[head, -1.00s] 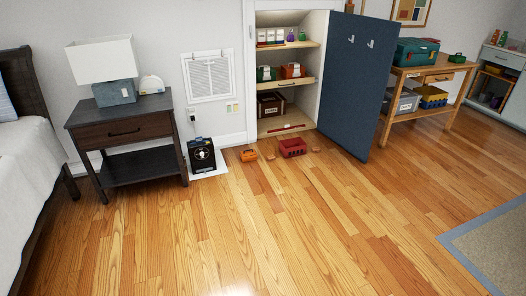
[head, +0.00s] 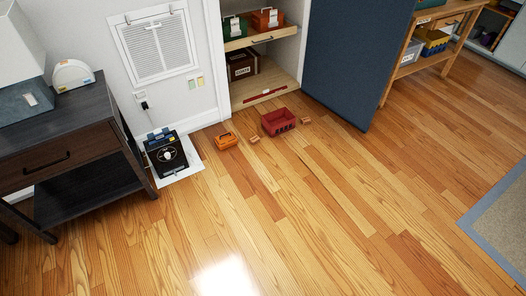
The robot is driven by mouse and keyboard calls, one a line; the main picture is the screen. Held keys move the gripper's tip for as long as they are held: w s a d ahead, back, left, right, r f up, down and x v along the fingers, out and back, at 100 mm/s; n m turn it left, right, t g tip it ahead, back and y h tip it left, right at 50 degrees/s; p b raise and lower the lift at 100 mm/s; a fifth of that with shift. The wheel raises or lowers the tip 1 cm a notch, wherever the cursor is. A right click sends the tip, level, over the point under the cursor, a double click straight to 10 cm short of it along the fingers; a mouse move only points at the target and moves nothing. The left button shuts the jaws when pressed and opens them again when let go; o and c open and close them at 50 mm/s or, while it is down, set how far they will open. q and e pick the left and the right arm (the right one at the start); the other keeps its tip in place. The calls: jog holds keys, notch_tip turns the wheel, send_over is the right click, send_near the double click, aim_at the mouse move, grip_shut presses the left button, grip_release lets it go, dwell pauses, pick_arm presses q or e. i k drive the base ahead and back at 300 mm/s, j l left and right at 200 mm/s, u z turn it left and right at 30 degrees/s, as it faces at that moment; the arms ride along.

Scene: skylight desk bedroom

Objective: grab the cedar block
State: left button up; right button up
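Two small tan-brown pieces lie on the wood floor in front of the open closet. One small piece (head: 254,138) is between an orange case and a red crate. The other small piece (head: 305,121) is just right of the red crate. Either could be the cedar block; they are too small to tell apart. Neither of my grippers shows in the head view.
The orange case (head: 226,141) and red crate (head: 278,122) sit on the floor. A black device (head: 167,155) stands on a white mat beside the dark nightstand (head: 60,145). The blue closet door (head: 358,65) stands open at right. The foreground floor is clear.

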aim_at(254, 140)
jog(key=i+j, duration=0.25)
jog(key=i, duration=0.2)
jog(key=i+l+u, duration=0.25)
jog(key=i+l, duration=0.2)
jog(key=i, duration=0.3)
jog(key=i+l+u, duration=0.3)
jog(key=i+l, duration=0.25)
jog(key=i, duration=0.15)
